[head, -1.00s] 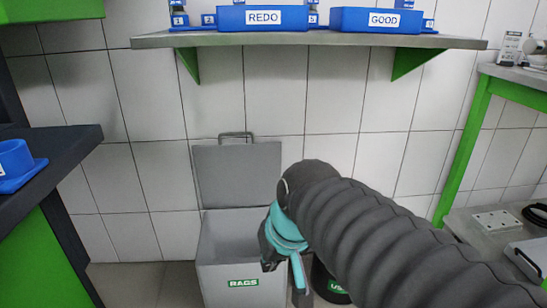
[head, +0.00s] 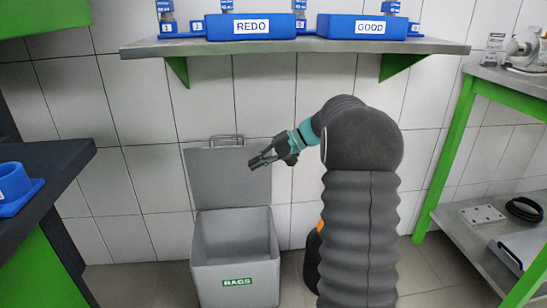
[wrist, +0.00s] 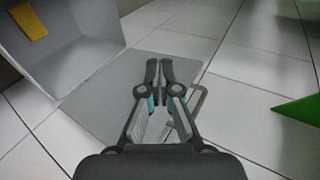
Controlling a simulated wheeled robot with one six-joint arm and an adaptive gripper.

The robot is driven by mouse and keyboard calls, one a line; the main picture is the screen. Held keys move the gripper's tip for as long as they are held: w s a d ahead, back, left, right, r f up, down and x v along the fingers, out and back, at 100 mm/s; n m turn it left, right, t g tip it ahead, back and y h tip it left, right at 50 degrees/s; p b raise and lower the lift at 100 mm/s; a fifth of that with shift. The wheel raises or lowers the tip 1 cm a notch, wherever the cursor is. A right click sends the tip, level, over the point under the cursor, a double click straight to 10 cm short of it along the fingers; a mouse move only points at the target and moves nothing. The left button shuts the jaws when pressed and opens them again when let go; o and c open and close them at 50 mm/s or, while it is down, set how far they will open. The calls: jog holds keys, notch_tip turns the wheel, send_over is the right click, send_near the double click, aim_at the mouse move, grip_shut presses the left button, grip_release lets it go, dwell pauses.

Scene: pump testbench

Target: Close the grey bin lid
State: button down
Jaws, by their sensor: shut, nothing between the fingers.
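The grey bin (head: 236,262) with a green RAGS label stands on the floor against the tiled wall. Its grey lid (head: 215,180) is open, standing upright at the back with its wire handle (head: 226,140) at the top. My gripper (head: 254,164) is in front of the lid's right part, fingers pointing left, shut and empty. In the wrist view, my gripper (wrist: 158,64) is over the lid (wrist: 110,95), and the handle (wrist: 196,105) shows partly behind the fingers. I cannot tell whether they touch. A yellow item (wrist: 28,22) lies inside the bin.
A wall shelf (head: 300,47) with blue REDO (head: 250,27) and GOOD (head: 368,27) bins hangs above. A dark counter (head: 50,160) is at left, a green-framed bench (head: 450,150) at right. One green bracket (wrist: 300,108) shows in the wrist view.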

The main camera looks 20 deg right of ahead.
jog(key=w+d+f+m+t+y+p, duration=0.1)
jog(key=w+d+f+t+y, duration=0.25)
jog(key=d, duration=0.65)
jog(key=w+d+f+m+t+y+p, duration=0.1)
jog(key=w+d+f+t, duration=0.2)
jog(key=w+d+f, duration=0.5)
jog(key=w+a+r, duration=0.2)
jog(key=a, duration=0.3)
jog(key=shift+a+r, duration=0.15)
jog(key=shift+a, duration=0.2)
jog(key=shift+d+g, duration=0.1)
jog(key=shift+g, duration=0.15)
